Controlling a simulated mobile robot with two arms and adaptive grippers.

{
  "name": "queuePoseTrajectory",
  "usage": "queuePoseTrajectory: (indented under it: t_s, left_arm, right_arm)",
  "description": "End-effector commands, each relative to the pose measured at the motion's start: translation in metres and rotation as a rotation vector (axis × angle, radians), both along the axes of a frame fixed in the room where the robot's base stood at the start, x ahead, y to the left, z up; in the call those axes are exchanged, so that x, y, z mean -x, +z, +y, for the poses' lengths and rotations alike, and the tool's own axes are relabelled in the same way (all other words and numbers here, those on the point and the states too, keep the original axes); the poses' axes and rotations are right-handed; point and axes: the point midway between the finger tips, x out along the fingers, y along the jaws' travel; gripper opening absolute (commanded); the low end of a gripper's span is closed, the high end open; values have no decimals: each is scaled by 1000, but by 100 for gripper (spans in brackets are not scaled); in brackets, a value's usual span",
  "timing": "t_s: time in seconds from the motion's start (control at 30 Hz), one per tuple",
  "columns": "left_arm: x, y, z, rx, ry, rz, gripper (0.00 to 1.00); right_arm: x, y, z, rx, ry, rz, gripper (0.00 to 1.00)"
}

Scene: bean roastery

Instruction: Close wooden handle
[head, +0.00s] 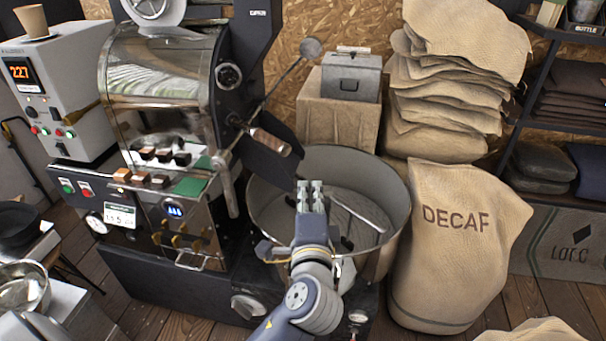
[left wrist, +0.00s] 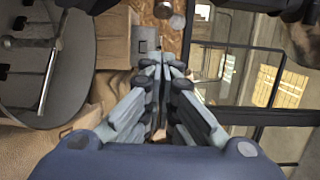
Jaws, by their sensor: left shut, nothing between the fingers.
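The wooden handle (head: 270,142) is a brown cylindrical grip on the front of the roaster, to the right of the drum, with a metal rod and a ball end rising behind it. My left gripper (head: 311,184) is shut and empty. In the head view it appears over the round cooling pan, below and to the right of the handle, apart from it. In the left wrist view the shut fingers (left wrist: 163,62) point up the picture; I cannot clearly make out the handle there. My right gripper is not in view.
The roaster (head: 160,70) stands at the left of the handle. The cooling pan (head: 398,190) with its stirring arm lies below the handle. A DECAF sack (head: 450,260) stands to the right, with stacked sacks (head: 450,75) behind. A grey box (head: 351,78) sits at the back.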

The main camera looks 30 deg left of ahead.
Motion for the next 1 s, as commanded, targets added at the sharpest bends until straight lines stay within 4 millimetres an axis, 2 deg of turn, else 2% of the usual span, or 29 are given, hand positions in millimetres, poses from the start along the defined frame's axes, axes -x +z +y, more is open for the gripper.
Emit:
queuePoseTrajectory:
  t_s: [0.4,0.63,1.0]
  left_arm:
    - [-78,5,41,-2,4,-4,0]
    - [-85,2,70,0,3,-1,0]
    - [-87,1,76,2,2,-3,0]
  right_arm:
    - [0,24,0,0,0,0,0]
    - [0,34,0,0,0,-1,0]
    - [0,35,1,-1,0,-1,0]
